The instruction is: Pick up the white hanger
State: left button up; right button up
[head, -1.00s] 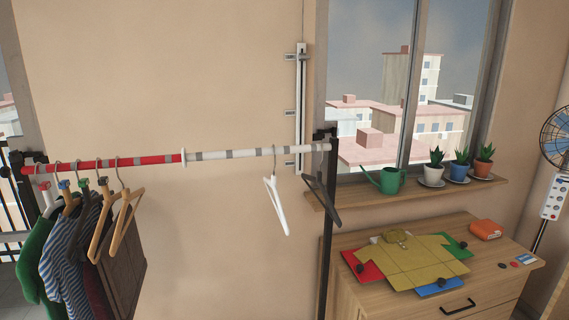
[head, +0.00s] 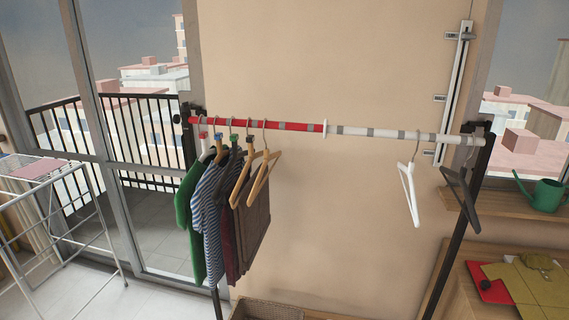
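The white hanger (head: 410,193) hangs empty from the white part of the clothes rail (head: 395,134), near its right end. A dark hanger (head: 461,197) hangs just to the right of it, close to the rail's right post. The white hanger looks unobstructed from the front. Neither of my grippers shows in the head view.
Several garments (head: 208,215) and wooden hangers (head: 263,178) hang on the rail's red left part. A wicker basket (head: 270,311) stands below. A drying rack (head: 62,210) is at the left. A dresser (head: 453,297) with a folded yellow shirt (head: 532,282) is at the right.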

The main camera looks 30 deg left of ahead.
aim_at(409, 171)
jog(key=z, duration=3.65)
jog(key=u, duration=3.65)
jog(key=i+l+u, duration=0.15)
jog(key=i, duration=0.2)
